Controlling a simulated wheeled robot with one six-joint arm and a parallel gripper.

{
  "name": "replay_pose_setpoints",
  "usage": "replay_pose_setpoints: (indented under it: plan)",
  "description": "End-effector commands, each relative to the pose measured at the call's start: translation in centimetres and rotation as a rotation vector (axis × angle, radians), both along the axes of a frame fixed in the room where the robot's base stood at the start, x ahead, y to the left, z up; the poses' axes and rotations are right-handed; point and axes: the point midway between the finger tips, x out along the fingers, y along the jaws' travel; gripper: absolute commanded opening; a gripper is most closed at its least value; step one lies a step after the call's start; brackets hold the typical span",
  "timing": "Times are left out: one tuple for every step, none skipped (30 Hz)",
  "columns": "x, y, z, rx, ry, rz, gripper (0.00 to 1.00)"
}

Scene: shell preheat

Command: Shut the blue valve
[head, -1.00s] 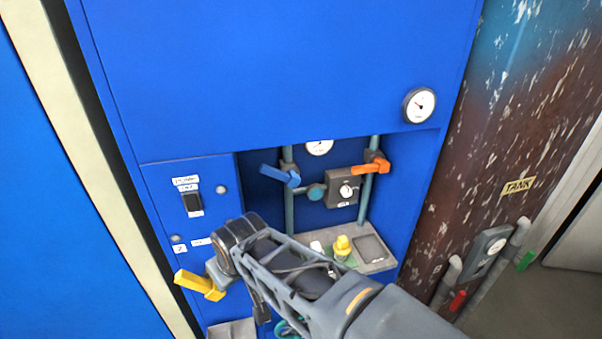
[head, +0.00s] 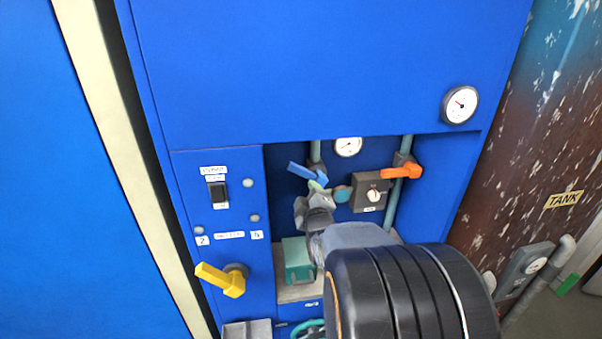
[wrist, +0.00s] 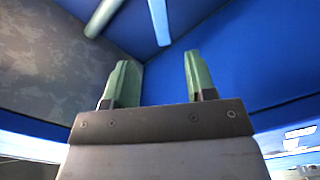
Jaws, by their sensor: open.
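The blue valve's handle (head: 306,172) sits on a vertical pipe in the panel's recess. It points left and slightly up, across the pipe. My gripper (head: 317,187) is just below the handle in the head view, partly hiding the valve's lower part. In the wrist view my gripper (wrist: 157,62) has its two green fingers apart with nothing between them. A light blue bar (wrist: 160,22) beyond the fingertips looks like the handle. Whether a finger touches it cannot be told.
An orange valve handle (head: 401,173) is on the right pipe. A yellow handle (head: 222,279) sticks out at lower left. A green box (head: 297,260) stands on the recess shelf below my gripper.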

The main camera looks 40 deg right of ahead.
Motion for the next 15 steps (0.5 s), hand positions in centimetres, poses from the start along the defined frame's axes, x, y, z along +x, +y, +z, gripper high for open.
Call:
replay_pose_setpoints:
  plan:
    - [0.7, -0.3, 0.1, 0.001, 0.002, 0.000, 0.51]
    - [1.1, -0.5, 0.1, 0.001, 0.002, 0.002, 0.51]
    - [1.8, -0.8, 0.1, 0.000, 0.003, 0.002, 0.51]
    - [2.3, -1.1, 0.2, 0.000, 0.002, 0.001, 0.51]
    - [2.8, -1.3, 0.1, 0.000, 0.003, 0.002, 0.51]
    - [3.5, -1.6, 0.1, 0.000, 0.003, 0.002, 0.51]
    - [4.0, -1.9, 0.1, 0.002, 0.004, 0.001, 0.51]
    - [4.6, -2.1, 0.2, 0.001, 0.003, 0.001, 0.51]
    - [5.3, -2.5, 0.2, 0.002, 0.002, 0.001, 0.51]
    - [5.8, -2.7, 0.1, 0.003, 0.003, 0.001, 0.51]
    - [6.3, -2.9, 0.1, 0.002, 0.002, 0.001, 0.51]
    - [6.9, -3.2, 0.2, 0.002, 0.002, 0.002, 0.51]
    - [7.4, -3.5, 0.1, 0.002, 0.003, 0.002, 0.51]
    - [7.8, -3.7, 0.2, 0.002, 0.002, 0.002, 0.51]
    - [8.3, -3.9, 0.1, 0.002, 0.003, 0.002, 0.51]
